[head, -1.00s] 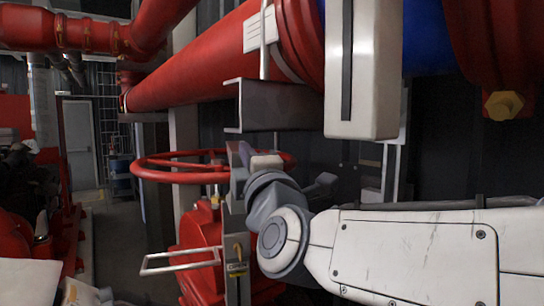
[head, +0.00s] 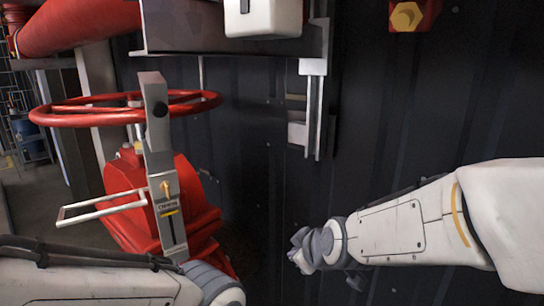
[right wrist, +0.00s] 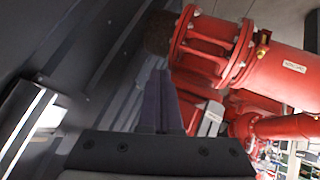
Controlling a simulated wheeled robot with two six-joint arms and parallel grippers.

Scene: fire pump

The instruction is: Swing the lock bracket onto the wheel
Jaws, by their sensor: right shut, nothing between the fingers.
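The lock bracket (head: 158,150) is a grey upright bar with a yellow lock piece, in the head view. Its top rises in front of the near rim of the red handwheel (head: 60,117); I cannot tell whether it touches or encloses the rim. A white wire handle (head: 100,208) sticks out left of the bracket. My right gripper (head: 299,256) is well to the right of the bracket and lower, apart from it. In the right wrist view its fingers (right wrist: 161,100) are together and empty. My left arm shows at the lower left, but its gripper is out of view.
The red valve body (head: 150,190) stands below the wheel. A grey ledge (head: 230,40) and a red pipe (head: 80,28) are above. A dark ribbed wall (head: 400,140) is behind, with free room in front of it. A flanged red pipe (right wrist: 215,48) shows in the right wrist view.

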